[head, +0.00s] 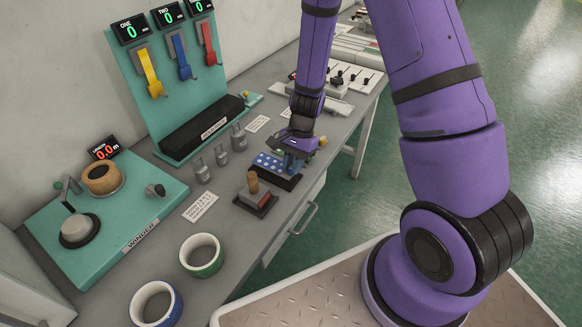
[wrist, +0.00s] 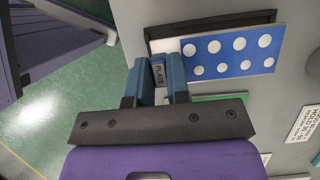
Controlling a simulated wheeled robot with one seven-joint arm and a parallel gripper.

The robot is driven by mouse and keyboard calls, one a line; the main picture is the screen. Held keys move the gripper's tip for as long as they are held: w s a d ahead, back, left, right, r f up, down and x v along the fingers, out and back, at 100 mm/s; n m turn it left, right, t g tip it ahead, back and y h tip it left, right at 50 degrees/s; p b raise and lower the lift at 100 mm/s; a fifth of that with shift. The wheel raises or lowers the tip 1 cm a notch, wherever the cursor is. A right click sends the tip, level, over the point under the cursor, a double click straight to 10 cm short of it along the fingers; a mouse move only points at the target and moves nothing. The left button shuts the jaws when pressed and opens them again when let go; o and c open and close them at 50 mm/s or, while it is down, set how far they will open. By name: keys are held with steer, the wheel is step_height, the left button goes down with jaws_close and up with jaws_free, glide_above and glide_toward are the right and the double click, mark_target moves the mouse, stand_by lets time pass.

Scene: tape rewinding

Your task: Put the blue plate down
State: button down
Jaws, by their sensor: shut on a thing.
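The blue plate (wrist: 232,54) has white dots and shows on the right of my fingers in the wrist view; it also shows in the head view (head: 267,161). My gripper shows over the table in the head view (head: 294,161), partly hiding the plate. A shallow black tray (wrist: 160,46) lies under or beside the plate, and the plate overlaps it, offset and slightly turned. I cannot tell whether plate and tray touch.
A wooden-handled stamp (head: 254,187) on a dark base stands near the plate. Several grey weights (head: 222,155) stand behind. The green winder board (head: 120,215) and tape rolls with green (head: 203,268) and blue (head: 172,308) rims are at left. The table's front edge is close.

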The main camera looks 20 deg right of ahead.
steer(key=shift+f, duration=1.3)
steer(key=shift+f, duration=0.15)
steer(key=c, duration=1.1)
jaws_free()
